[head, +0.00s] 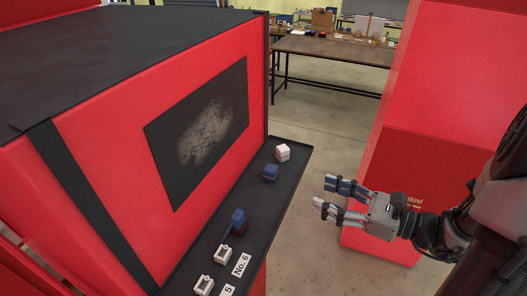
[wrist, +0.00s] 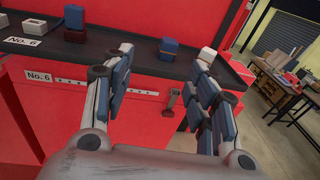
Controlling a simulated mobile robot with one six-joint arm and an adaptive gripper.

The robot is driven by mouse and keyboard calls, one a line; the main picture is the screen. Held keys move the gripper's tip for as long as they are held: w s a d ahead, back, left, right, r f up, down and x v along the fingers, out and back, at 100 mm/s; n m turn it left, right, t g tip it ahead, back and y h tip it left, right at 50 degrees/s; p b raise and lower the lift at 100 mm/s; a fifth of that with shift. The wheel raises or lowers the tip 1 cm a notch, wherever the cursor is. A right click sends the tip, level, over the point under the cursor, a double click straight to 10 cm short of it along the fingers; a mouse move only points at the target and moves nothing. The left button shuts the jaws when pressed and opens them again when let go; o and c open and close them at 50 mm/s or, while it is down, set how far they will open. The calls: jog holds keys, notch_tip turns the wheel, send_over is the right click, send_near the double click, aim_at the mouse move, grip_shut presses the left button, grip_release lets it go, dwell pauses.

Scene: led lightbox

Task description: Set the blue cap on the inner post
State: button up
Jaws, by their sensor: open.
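Two blue blocks stand on the dark shelf of the red lightbox. A separate blue block (head: 270,172) sits toward the far end and shows between my fingers in the wrist view (wrist: 168,47). Another blue block (head: 238,216) sits nearer, on a dark red piece (wrist: 75,36). I cannot tell for sure which one is the cap. No post stands out clearly enough to name as the inner one. My gripper (head: 325,192) is open and empty, to the right of the shelf and apart from both blocks; its spread fingers frame the wrist view (wrist: 165,58).
A white block (head: 282,152) stands just beyond the separate blue block. White hollow blocks (head: 222,254) and a "No. 6" label (head: 241,265) lie at the near end. The shelf (head: 262,222) has bare room between the blue blocks. A red cabinet (head: 440,75) stands at right.

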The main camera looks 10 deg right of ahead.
jog(key=m+t, duration=0.1)
jog(key=p, duration=0.2)
send_near(276, 171)
jog(key=x, duration=0.6)
jog(key=shift+w+r, duration=0.15)
jog(key=shift+r, duration=0.25)
jog(key=x, duration=0.3)
jog(key=f+p+x, duration=0.1)
jog(key=x, duration=0.1)
jog(key=shift+w+a+f, duration=0.1)
jog(key=shift+w+a, duration=0.15)
jog(key=shift+s+d, duration=0.1)
jog(key=shift+s, duration=0.05)
jog(key=shift+c, duration=0.3)
jog(key=c, duration=1)
jog(key=shift+c, duration=0.2)
